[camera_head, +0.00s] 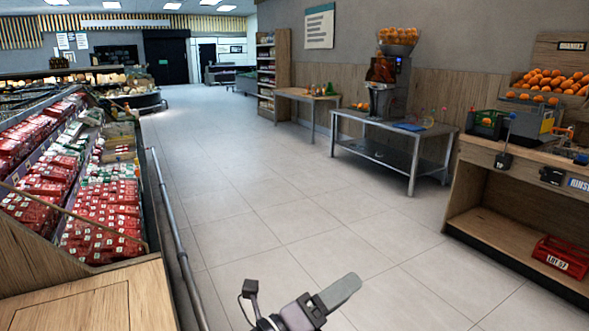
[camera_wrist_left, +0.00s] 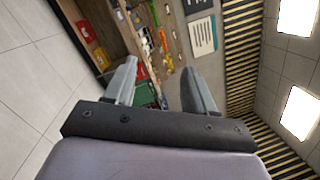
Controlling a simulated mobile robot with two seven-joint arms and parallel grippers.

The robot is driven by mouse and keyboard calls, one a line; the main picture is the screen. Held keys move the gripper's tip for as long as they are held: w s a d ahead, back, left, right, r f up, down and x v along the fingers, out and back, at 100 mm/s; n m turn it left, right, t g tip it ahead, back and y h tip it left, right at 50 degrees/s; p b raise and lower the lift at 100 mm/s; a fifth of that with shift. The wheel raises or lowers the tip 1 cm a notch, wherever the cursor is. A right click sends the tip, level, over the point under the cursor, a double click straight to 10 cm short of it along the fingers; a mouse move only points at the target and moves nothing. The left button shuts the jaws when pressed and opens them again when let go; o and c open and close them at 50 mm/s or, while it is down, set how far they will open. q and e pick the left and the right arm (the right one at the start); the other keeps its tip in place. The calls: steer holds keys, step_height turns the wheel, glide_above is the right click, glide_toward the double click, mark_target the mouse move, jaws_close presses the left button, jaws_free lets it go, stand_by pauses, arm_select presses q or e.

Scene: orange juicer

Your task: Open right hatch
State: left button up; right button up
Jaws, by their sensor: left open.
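The orange juicer (camera_head: 385,80) stands on a grey metal table (camera_head: 392,139) against the back wall, with a basket of oranges (camera_head: 398,36) on top. It is small in the head view, and I cannot make out a right hatch on it. My left gripper (camera_head: 337,294) is low in the head view, far in front of the juicer and touching nothing. In the left wrist view its two fingers (camera_wrist_left: 158,88) are apart with nothing held between them. My right gripper is in neither view.
A wooden counter (camera_head: 520,210) with orange crates and a red crate (camera_head: 562,257) stands at the right. A shelf of red packages (camera_head: 100,205) with a metal rail (camera_head: 172,225) runs along the left. The tiled floor (camera_head: 270,190) between them is clear.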

arm_select(q)
steer(key=s+a+f+n+t+y, duration=0.2)
steer(key=a+f+n+y, duration=0.3)
steer(key=a+n+y, duration=0.5)
steer(key=s+a+f+n+t+y, duration=0.15)
steer(key=a+f+n+y, duration=0.35)
steer(key=a+n, duration=0.8)
steer(key=s+a+f+n+g, duration=0.2)
steer(key=s+f+n+g, duration=0.15)
steer(key=s, duration=0.45)
steer(key=s+a+f+n+g+y, duration=0.1)
steer(key=s+a+f+n+g, duration=0.25)
steer(key=s, duration=0.35)
steer(key=s+a+f+n+g, duration=0.2)
steer(key=s+f+n+g, duration=0.15)
steer(key=s, duration=0.45)
steer(key=w+d+f+t+h, duration=0.1)
steer(key=w+d+f+t, duration=0.1)
steer(key=w+f+t, duration=0.2)
step_height(320, 180, down, 3)
steer(key=shift+w+d+f+m, duration=0.1)
steer(key=shift+w+d+m, duration=0.3)
steer(key=shift+w, duration=0.65)
steer(key=shift+w+d+f+t+h, duration=0.15)
steer(key=shift+f+t, duration=0.2)
steer(key=shift+t, duration=0.25)
steer(key=shift+w+f+t+h, duration=0.15)
steer(key=shift+f+t, duration=0.15)
steer(key=shift+t, duration=0.3)
steer(key=shift+s, duration=0.1)
